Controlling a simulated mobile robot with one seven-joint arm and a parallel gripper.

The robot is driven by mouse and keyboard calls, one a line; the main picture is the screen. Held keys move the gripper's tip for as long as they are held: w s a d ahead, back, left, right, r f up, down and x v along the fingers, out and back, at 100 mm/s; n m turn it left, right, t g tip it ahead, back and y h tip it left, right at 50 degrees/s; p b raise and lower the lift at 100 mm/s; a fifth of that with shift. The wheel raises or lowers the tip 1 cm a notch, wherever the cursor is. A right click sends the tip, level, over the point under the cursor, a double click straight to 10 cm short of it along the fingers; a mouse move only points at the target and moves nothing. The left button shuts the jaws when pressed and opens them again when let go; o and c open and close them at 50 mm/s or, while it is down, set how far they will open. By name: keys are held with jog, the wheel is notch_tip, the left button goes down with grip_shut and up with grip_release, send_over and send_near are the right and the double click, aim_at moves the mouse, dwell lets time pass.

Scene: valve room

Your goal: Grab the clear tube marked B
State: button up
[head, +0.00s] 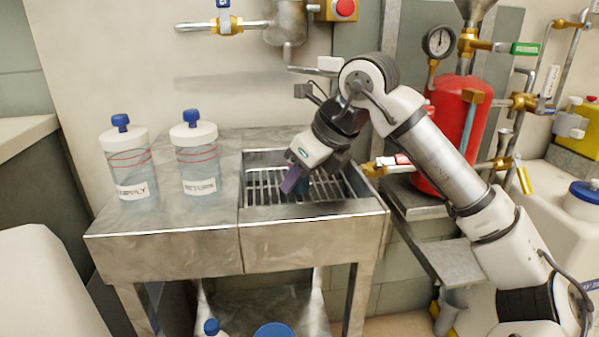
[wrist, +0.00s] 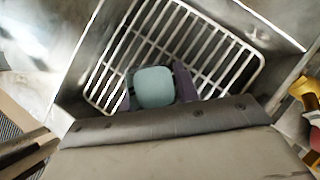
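No tube with a readable B shows in either view. My gripper (head: 298,184) is over the metal grate (head: 335,190) in the sink basin, pointing down. In the wrist view, its two dark purple fingers sit on either side of a rounded teal piece (wrist: 153,87) and appear to hold it. The teal piece also shows small beside the purple finger in the head view (head: 304,186). Its underside is hidden, and I cannot tell whether it touches the grate (wrist: 215,50).
Two clear bottles with blue caps, SUPPLY (head: 133,165) and RETURN (head: 198,160), stand on the metal counter (head: 160,222) left of the basin. A red tank (head: 458,125) with brass valves stands to the right.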

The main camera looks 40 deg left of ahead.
jog(key=c, duration=0.4)
jog(key=shift+r, duration=0.15)
